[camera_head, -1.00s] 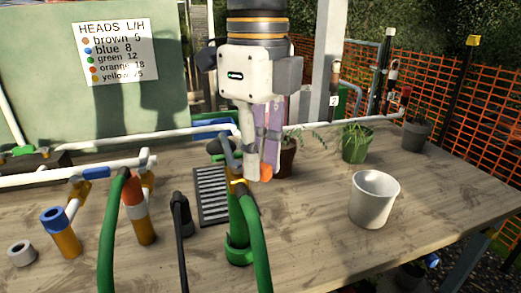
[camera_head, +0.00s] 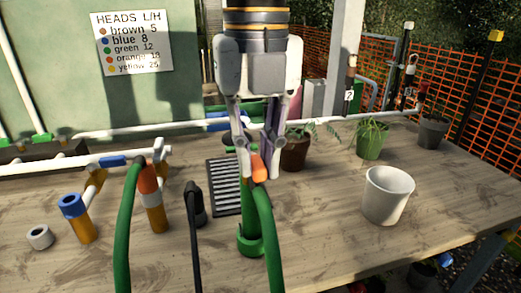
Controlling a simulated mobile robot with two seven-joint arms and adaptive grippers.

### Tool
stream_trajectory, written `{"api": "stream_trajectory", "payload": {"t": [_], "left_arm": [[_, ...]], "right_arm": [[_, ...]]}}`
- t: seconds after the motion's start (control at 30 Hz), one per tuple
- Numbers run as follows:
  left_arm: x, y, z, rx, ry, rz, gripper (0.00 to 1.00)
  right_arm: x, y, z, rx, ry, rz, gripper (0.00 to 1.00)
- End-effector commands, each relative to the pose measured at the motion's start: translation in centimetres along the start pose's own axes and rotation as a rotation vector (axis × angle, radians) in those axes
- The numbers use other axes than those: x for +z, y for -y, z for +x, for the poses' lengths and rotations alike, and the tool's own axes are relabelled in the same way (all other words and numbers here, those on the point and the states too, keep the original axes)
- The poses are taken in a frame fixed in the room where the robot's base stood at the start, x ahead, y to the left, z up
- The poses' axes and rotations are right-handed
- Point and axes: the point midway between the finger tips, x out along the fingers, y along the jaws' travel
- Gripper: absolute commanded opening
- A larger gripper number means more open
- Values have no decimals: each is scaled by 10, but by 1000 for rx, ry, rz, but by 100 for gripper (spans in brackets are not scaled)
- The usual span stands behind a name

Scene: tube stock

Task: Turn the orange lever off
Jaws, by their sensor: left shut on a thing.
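My left gripper (camera_head: 258,166) points down at the middle of the bench, its two fingers on either side of an orange piece (camera_head: 259,168). It is shut on this piece, which sits at the top of a green hose (camera_head: 268,225); I cannot tell whether it is a lever or a hose end. A green upright fitting (camera_head: 249,236) stands just below. No separate orange lever shows clearly. My right gripper is not in view.
A blue lever (camera_head: 113,161) and a blue-topped fitting (camera_head: 76,217) are at the left. A white pot (camera_head: 387,195) stands right of the gripper, with potted plants (camera_head: 371,140) behind. A dark grate (camera_head: 226,187) lies nearby. The bench front right is clear.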

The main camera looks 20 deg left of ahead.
Motion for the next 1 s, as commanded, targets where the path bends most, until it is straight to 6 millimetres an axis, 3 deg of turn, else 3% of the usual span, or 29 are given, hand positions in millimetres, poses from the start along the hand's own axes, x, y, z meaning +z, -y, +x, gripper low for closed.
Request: {"api": "stream_trajectory", "payload": {"t": [0.6, 0.63, 0.7, 1.0], "left_arm": [[0, -1, -1, -1, 1, 37, 0], [0, -1, -1, -1, 1, 37, 19], [0, -1, -1, -1, 1, 37, 35], [0, -1, -2, -1, 1, 36, 35]], "right_arm": [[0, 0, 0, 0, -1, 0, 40], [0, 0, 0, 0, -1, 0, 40], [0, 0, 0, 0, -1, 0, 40], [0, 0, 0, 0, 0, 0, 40]]}}
